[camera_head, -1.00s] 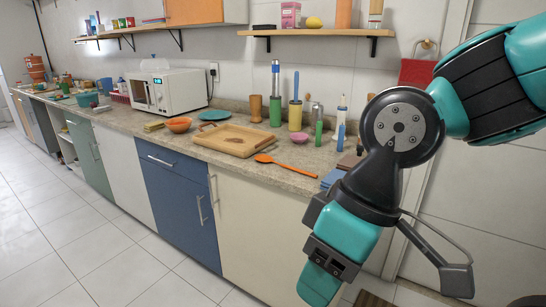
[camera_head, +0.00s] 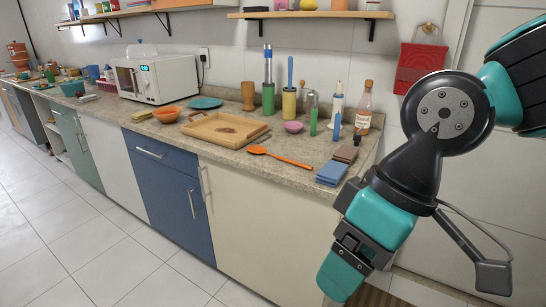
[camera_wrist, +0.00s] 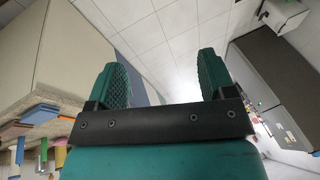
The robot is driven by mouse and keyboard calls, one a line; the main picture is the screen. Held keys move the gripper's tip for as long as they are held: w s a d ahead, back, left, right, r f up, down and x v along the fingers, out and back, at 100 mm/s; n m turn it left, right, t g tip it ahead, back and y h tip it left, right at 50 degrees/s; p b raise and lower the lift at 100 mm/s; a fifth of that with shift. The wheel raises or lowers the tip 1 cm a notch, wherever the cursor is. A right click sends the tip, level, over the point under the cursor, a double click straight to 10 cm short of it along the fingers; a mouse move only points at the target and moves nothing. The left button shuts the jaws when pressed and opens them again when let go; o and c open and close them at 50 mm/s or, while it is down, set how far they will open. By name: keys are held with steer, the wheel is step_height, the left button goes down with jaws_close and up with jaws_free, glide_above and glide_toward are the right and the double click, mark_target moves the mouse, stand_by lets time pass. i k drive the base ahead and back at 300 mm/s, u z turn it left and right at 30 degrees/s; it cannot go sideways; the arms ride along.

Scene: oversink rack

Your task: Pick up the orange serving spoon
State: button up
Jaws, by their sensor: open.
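The orange serving spoon (camera_head: 280,157) lies flat on the stone counter, its bowl to the left and its handle pointing right and toward the front edge. My gripper (camera_head: 328,296) hangs in front of the counter, low and to the right of the spoon, well apart from it. In the wrist view my gripper (camera_wrist: 163,82) shows two teal fingers spread apart with nothing between them.
Blue cloths (camera_head: 331,173) and a brown one lie right of the handle. A wooden tray (camera_head: 212,139) lies behind the bowl. Floor in front of the cabinets is clear.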

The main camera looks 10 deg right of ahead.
mark_target(255, 149)
steer(key=u, duration=0.45)
steer(key=i, duration=1.15)
steer(key=z, duration=0.2)
